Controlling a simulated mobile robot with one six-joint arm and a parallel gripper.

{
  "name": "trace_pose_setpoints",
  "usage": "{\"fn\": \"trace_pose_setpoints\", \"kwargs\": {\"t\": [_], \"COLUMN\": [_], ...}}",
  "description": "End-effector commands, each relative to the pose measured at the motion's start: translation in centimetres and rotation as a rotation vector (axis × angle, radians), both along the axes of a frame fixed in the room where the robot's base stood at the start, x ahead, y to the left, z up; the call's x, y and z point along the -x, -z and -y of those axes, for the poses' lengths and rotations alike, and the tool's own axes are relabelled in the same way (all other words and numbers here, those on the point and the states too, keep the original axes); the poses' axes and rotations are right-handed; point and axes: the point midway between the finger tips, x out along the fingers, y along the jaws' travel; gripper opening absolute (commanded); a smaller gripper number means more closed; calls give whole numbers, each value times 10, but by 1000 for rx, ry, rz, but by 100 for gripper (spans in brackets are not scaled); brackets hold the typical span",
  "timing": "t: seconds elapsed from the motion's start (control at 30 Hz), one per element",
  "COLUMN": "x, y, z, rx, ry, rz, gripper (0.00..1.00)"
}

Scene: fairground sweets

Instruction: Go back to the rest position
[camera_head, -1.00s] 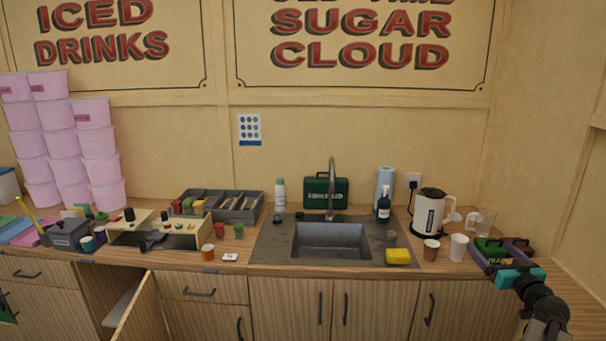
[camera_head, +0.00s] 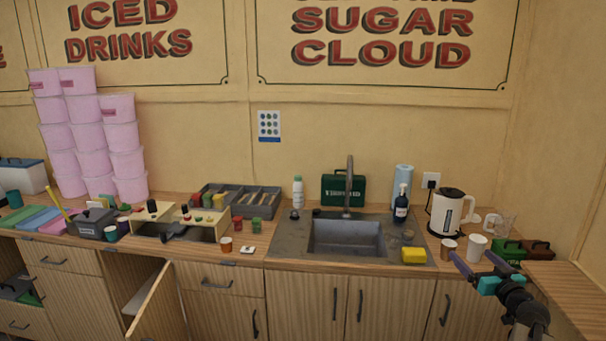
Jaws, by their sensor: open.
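My gripper (camera_head: 472,257) is in the lower right of the head view, at the end of my dark arm with its teal part. Its two purple-grey fingers are spread apart, with nothing seen between them. It appears in front of the counter's (camera_head: 574,283) right part. The fingertips overlap the view of a white cup (camera_head: 477,246), a brown cup (camera_head: 449,247) and a green box (camera_head: 507,249). I cannot tell how far apart they are in depth.
A sink (camera_head: 346,238), yellow sponge (camera_head: 413,256), soap bottle (camera_head: 401,206) and kettle (camera_head: 447,212) are left of my gripper. A brown box (camera_head: 538,250) stands beside the green one. A cupboard door (camera_head: 155,305) hangs open at lower left. Pink tubs (camera_head: 125,150) are stacked at left.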

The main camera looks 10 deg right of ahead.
Motion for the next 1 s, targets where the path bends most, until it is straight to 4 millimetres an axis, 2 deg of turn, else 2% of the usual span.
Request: {"fn": "trace_pose_setpoints", "kwargs": {"t": [0.2, 0.5, 0.8, 1.0], "x": [-45, -88, -110, -110], "y": [58, 132, 211, 274], "z": [-75, -181, -268, -317], "rx": [-54, -181, -289, -332], "ry": [-108, -208, -192, -132], "rz": [-38, -62, -107, -171], "gripper": [90, 90, 90, 90]}}
